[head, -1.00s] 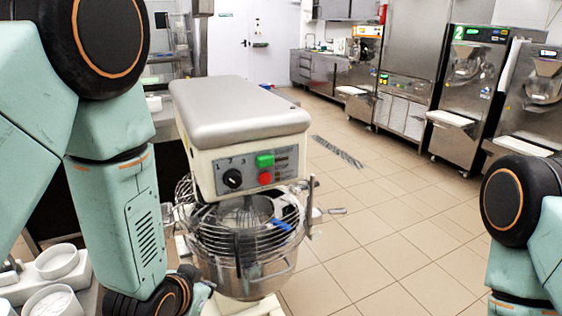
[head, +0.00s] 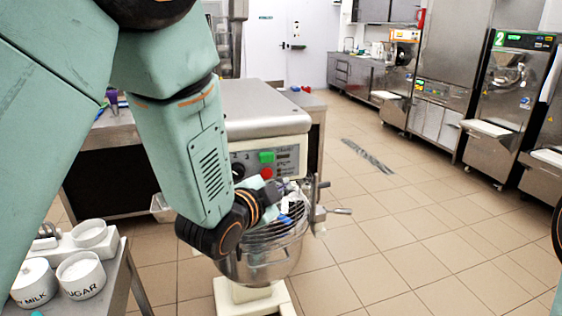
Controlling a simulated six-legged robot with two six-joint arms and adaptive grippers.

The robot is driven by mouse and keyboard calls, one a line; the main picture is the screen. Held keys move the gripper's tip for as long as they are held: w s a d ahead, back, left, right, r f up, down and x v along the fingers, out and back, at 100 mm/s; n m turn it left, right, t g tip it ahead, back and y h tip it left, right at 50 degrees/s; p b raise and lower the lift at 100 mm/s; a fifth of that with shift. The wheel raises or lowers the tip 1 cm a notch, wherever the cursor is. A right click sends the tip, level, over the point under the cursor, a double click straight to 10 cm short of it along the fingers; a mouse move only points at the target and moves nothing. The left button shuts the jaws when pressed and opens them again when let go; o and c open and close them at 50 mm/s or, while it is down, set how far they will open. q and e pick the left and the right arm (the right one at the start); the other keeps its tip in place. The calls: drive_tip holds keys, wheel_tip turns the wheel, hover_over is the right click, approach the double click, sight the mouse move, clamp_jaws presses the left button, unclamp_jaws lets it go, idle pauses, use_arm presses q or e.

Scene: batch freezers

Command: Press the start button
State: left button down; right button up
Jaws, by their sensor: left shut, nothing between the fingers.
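The planetary mixer (head: 265,125) stands in the middle of the head view, with a control panel on its front. The green button (head: 266,157) shows on the panel, above the red button (head: 267,173). A black knob (head: 239,172) is left of them, partly covered by my left arm. My left gripper (head: 288,192) is in front of the mixer, below and slightly right of the buttons, over the wire guard. It is shut and empty, small and partly hidden by its own wrist. It appears apart from the green button. My right gripper is not in view.
The mixer's steel bowl (head: 262,262) and wire guard are below the panel, with a side lever (head: 318,200) at right. A cart at lower left holds white jars, one a sugar jar (head: 81,276). Batch freezers (head: 496,110) line the right.

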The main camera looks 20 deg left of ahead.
use_arm(q)
drive_tip(key=shift+a+r+m, duration=0.3)
drive_tip(key=shift+m, duration=0.3)
